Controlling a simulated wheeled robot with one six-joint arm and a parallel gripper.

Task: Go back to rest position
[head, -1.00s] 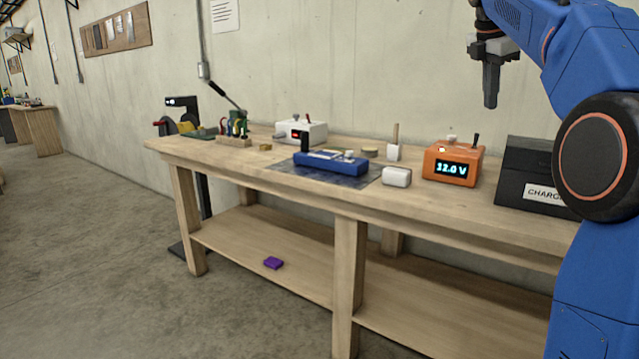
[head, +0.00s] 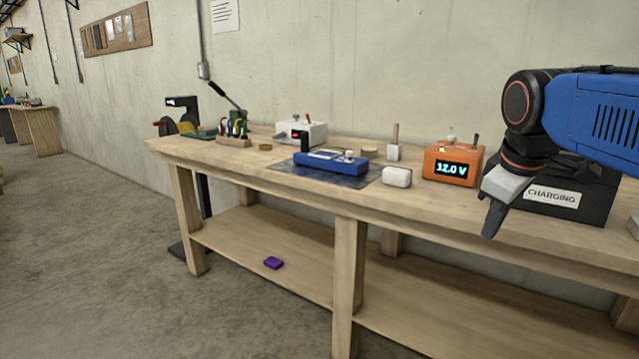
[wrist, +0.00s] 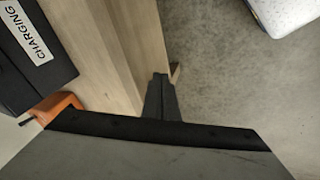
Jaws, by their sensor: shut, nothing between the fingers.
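My gripper (head: 490,222) is at the right of the head view, pointing down and slightly to the left, with its fingers together and nothing held. It hangs by the front edge of the wooden workbench (head: 235,158), in front of a black box labelled CHARGING (head: 590,190). My blue arm reaches in from the right edge. In the wrist view, the closed fingers (wrist: 161,85) show near the bench edge, with the grey floor beyond. The CHARGING box also shows there at the upper left (wrist: 25,60).
An orange 12.0 V unit (head: 452,165) stands just left of my gripper. A white block (head: 397,177), a blue device (head: 330,163) on a dark mat and a white box (head: 302,131) stand further left. A purple item (head: 273,263) lies on the lower shelf. Floor in front is clear.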

